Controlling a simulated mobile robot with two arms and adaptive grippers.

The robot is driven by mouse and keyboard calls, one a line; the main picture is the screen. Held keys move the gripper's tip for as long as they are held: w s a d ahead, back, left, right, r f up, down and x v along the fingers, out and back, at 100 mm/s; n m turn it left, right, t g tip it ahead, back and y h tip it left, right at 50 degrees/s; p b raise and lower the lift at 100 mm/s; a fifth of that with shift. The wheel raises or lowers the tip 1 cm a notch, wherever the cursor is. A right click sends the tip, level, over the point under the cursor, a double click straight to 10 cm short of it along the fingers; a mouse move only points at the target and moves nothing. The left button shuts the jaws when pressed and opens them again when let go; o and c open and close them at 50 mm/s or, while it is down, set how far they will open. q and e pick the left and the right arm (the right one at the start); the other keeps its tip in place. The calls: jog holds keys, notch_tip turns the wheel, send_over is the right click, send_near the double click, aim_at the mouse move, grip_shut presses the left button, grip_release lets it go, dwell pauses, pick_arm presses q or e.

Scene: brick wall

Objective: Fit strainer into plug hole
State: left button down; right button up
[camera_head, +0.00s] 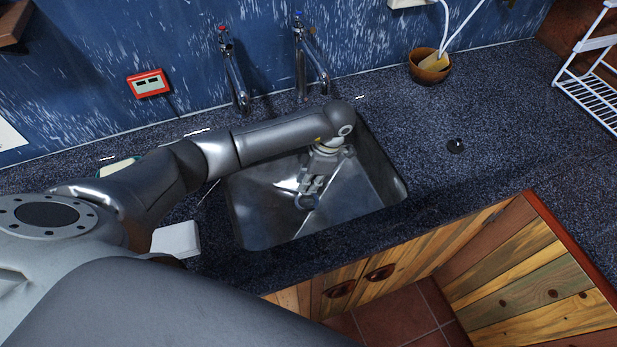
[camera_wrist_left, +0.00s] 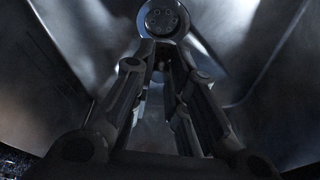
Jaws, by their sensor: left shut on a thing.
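The strainer (camera_wrist_left: 163,17) is a round, grey metal disc with small holes, at the top of the left wrist view. It shows as a small ring (camera_head: 307,202) in the head view, low in the steel sink (camera_head: 262,222). My left gripper (camera_head: 312,186) reaches down into the sink, with its fingers shut on the strainer. In the left wrist view the fingers (camera_wrist_left: 161,62) converge just below the disc. The plug hole cannot be made out; the strainer and gripper may cover it. I cannot tell whether the strainer touches the sink floor. My right gripper is not in view.
Two taps, one red-topped (camera_head: 234,70) and one blue-topped (camera_head: 305,60), stand behind the sink. A small black round thing (camera_head: 455,146) lies on the counter to the right. A wooden bowl (camera_head: 429,70) and a white rack (camera_head: 592,85) stand further back. The right counter is mostly clear.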

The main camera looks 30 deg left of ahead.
pick_arm(q)
jog(key=shift+f+b, duration=2.05)
jog(key=shift+f, duration=0.7)
jog(key=shift+f, duration=0.15)
jog(key=shift+f+b, duration=0.65)
jog(key=shift+b, duration=0.25)
jog(key=c, duration=1.4)
grip_release()
jog(key=shift+o, duration=0.5)
jog(key=o, duration=0.4)
jog(key=shift+r, duration=0.1)
